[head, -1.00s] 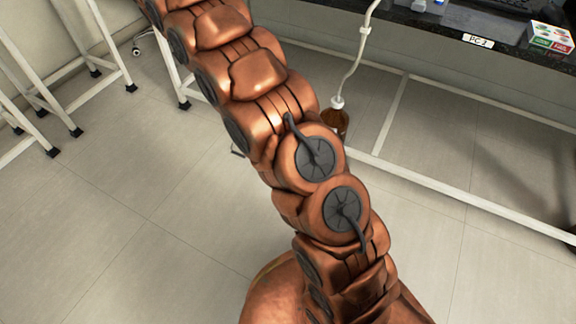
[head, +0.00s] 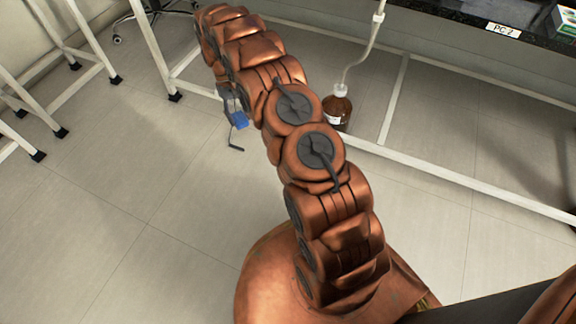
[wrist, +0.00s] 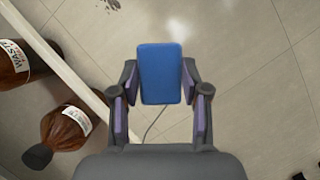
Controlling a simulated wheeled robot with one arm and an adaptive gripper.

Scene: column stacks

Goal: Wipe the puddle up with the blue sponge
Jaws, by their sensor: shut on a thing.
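The blue sponge (wrist: 160,74) is between the two fingers of my gripper (wrist: 160,92) in the wrist view, held over the tiled floor. In the head view a small part of the sponge (head: 237,120) shows beside my arm, and my gripper (head: 228,98) is mostly hidden behind the arm. No puddle can be made out for certain. A dark speckled mark (wrist: 112,5) lies on the floor at the top edge of the wrist view, and a pale shine is on the floor beyond the sponge.
A brown bottle (head: 337,108) with a tube stands by the bench's white floor rail (head: 440,178). The wrist view shows brown bottles (wrist: 66,128) at left, beside a white bar (wrist: 62,62). White stool legs (head: 62,45) stand at upper left. The left floor is clear.

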